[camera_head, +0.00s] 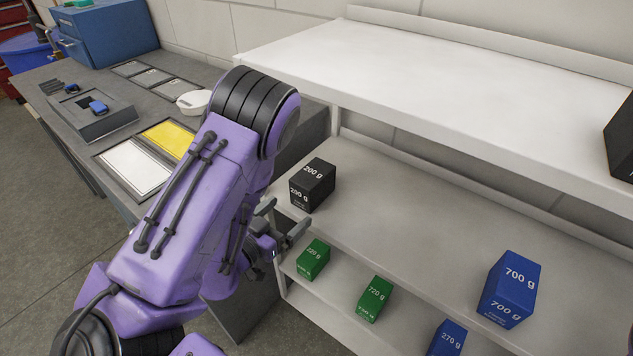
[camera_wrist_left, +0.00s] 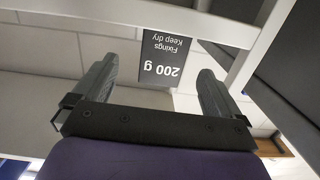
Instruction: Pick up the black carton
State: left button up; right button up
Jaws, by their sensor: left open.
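The black carton (camera_head: 313,185), marked 200 g, stands upright at the left end of the middle shelf in the head view. In the left wrist view the black carton (camera_wrist_left: 163,60) shows upside down, beyond and between my fingers. My left gripper (camera_head: 289,221) is open and empty just in front of the carton, at the shelf's front left. Its two fingers also show in the left wrist view (camera_wrist_left: 158,95), with a gap between them and the carton visible through it. I cannot tell how far the fingertips are from the carton. My right gripper is not in view.
Green cartons (camera_head: 313,259) (camera_head: 374,299) and blue cartons (camera_head: 509,289) (camera_head: 447,338) stand to the right and front on the shelves. The white upper shelf (camera_head: 420,90) overhangs the back. Another dark carton (camera_head: 622,140) sits at its right end. A grey workbench (camera_head: 60,125) stands left.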

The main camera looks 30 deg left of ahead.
aim_at(311, 178)
pick_arm(q)
jog(key=shift+w+a+r+t, duration=0.1)
jog(key=shift+w+r+t, duration=0.1)
jog(key=shift+r, duration=0.35)
jog(key=shift+w+r+t, duration=0.1)
jog(key=shift+r+t, duration=0.1)
jog(key=shift+r, duration=0.3)
jog(key=w+b, duration=0.2)
jog(key=b, duration=0.1)
jog(key=shift+w+f+h+b, duration=0.1)
jog(key=shift+w+h+b, duration=0.2)
jog(key=shift+b, duration=0.05)
jog(key=w+p, duration=0.1)
jog(key=w, duration=0.1)
jog(key=w+r+p, duration=0.1)
jog(key=w, duration=0.2)
jog(key=w+p, duration=0.2)
jog(key=shift+w+r, duration=0.15)
jog(key=shift+w, duration=0.3)
jog(key=c, duration=1.3)
